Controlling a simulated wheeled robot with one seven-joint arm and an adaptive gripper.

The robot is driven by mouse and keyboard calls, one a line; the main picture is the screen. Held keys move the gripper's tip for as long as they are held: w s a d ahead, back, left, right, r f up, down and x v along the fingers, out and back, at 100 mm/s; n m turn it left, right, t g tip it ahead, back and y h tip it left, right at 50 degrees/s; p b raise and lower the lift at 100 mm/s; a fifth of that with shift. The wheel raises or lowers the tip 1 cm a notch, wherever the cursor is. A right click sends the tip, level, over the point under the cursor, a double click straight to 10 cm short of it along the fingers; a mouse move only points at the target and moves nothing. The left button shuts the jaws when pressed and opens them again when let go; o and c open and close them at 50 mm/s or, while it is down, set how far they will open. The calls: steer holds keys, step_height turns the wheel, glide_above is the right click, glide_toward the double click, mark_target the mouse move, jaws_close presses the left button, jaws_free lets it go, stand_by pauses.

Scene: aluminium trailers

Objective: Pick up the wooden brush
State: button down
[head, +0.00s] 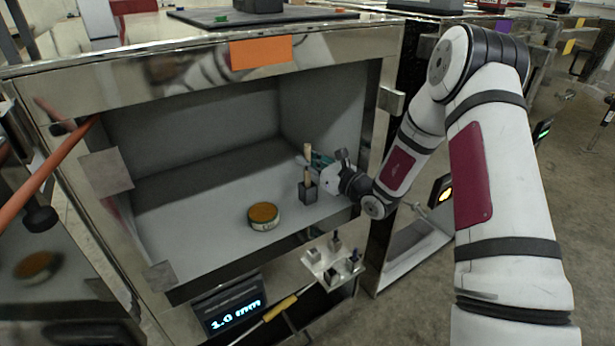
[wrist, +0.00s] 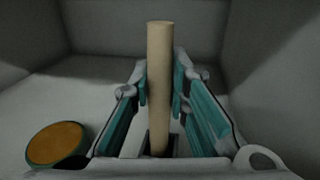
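The wooden brush (head: 308,156) stands upright on the floor of the open metal compartment, its pale round handle above a dark grey block (head: 308,193). I cannot tell whether that block is its head or a holder. In the wrist view the handle (wrist: 159,75) rises between the two teal-padded fingers. My gripper (head: 311,162) reaches in from the right side of the compartment. In the wrist view the fingertips (wrist: 161,88) lie close against both sides of the handle, with no clear gap. The brush's lower end is partly hidden by the gripper body in the wrist view.
A round tin with an orange-brown top (head: 263,214) stands left of the brush. The compartment's walls and metal rim (head: 365,130) surround my gripper. A small tray (head: 334,268), a yellow-handled tool (head: 281,306) and a display (head: 235,310) are below the opening.

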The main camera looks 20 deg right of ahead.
stand_by(0.3)
step_height(320, 180, up, 10)
steer(key=p, duration=0.2)
steer(key=shift+p, duration=0.4)
stand_by(1.5)
